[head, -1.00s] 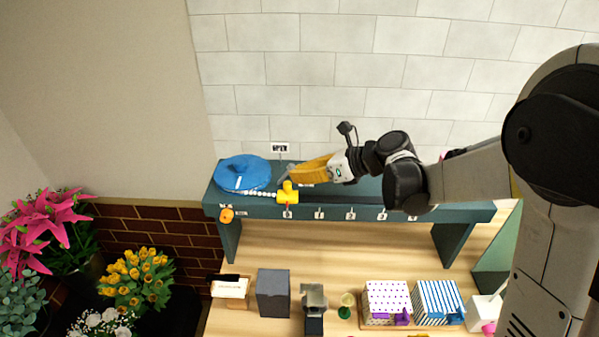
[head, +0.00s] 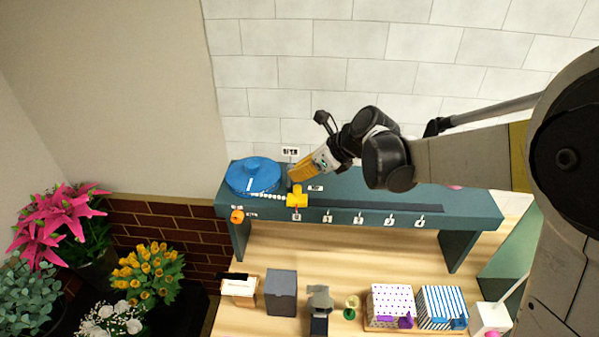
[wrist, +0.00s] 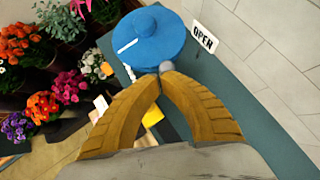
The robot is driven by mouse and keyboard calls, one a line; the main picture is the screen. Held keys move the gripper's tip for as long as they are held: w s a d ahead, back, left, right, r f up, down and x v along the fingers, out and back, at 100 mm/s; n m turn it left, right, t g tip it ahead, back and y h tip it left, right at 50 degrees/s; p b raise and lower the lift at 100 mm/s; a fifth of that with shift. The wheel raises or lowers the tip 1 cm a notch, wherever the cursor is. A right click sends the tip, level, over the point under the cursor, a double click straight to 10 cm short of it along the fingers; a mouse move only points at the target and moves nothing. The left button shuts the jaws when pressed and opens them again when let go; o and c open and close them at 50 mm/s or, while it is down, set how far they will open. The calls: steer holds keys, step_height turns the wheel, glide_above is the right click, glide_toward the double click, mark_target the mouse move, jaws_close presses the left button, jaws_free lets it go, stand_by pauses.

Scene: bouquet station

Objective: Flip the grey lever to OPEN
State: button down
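The grey lever shows in the wrist view as a small round grey knob (wrist: 166,66) just beyond my fingertips. In the head view a grey bit of it (head: 290,182) shows beside the fingertips; most of it is hidden and its tilt cannot be told. My gripper (head: 294,176) points down and left over the teal shelf. Its yellow fingers meet at the tips in the wrist view (wrist: 160,77), with the knob at or just past them; contact cannot be told. The OPEN sign (wrist: 204,37) stands behind the lever, also in the head view (head: 289,151).
A blue round lidded thing (head: 252,175) sits left of the lever on the teal shelf (head: 460,205). A yellow slider (head: 297,197) is just in front, at the left end of a numbered scale. A small sign (head: 315,188) lies to the right. The tiled wall is close behind.

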steer(key=shift+r, duration=0.1)
steer(key=shift+r+p, duration=0.5)
steer(key=shift+r, duration=0.25)
steer(key=shift+d, duration=0.1)
